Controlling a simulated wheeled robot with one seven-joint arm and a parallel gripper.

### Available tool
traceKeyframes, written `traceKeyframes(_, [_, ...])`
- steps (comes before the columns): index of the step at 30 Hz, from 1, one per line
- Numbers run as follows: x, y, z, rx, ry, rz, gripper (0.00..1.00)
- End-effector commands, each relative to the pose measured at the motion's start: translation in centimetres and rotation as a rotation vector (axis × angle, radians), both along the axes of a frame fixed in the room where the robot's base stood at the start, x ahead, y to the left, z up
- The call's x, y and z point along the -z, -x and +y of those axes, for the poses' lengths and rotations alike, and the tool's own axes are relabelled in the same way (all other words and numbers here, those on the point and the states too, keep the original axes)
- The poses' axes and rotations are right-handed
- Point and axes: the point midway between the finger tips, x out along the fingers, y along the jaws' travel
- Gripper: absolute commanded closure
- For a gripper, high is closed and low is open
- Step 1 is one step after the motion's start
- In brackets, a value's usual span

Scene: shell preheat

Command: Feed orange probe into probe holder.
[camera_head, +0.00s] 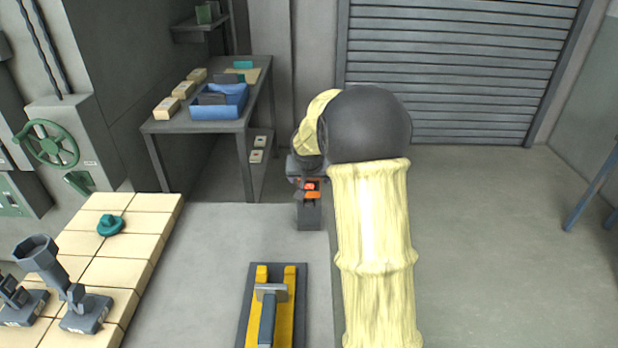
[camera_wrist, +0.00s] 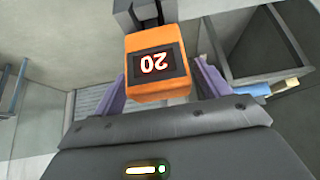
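The orange probe (camera_wrist: 157,80) is a blocky orange body with a dark display that reads 20, upside down in the wrist view. My gripper (camera_wrist: 160,78) has a purple finger close on each side of the probe and appears shut on it; the contact faces are hidden. In the head view the probe (camera_head: 312,186) shows as small orange patches under my wrist, partly covered by my arm. A dark grey block (camera_head: 308,216), apparently the probe holder, stands directly below it. Dark grey parts (camera_wrist: 150,12) show beyond the probe in the wrist view; whether the probe is inside the holder is unclear.
A base with yellow rails and a grey handle (camera_head: 268,318) lies on the grey bench. Pale tiles (camera_head: 120,272) at left carry a green knob (camera_head: 110,225) and grey stands (camera_head: 85,312). A side table (camera_head: 200,127) behind holds a blue tray (camera_head: 243,103).

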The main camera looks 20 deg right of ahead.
Motion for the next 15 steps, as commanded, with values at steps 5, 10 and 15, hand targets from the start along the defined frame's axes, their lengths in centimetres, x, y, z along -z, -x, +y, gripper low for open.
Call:
traceKeyframes(5, [0.0,0.0,0.0,0.000,0.000,0.000,0.18])
traceKeyframes(10, [-0.1,0.1,0.0,0.000,0.000,0.001,0.18])
traceKeyframes(15, [-1.2,0.6,0.3,0.000,0.001,-0.003,0.18])
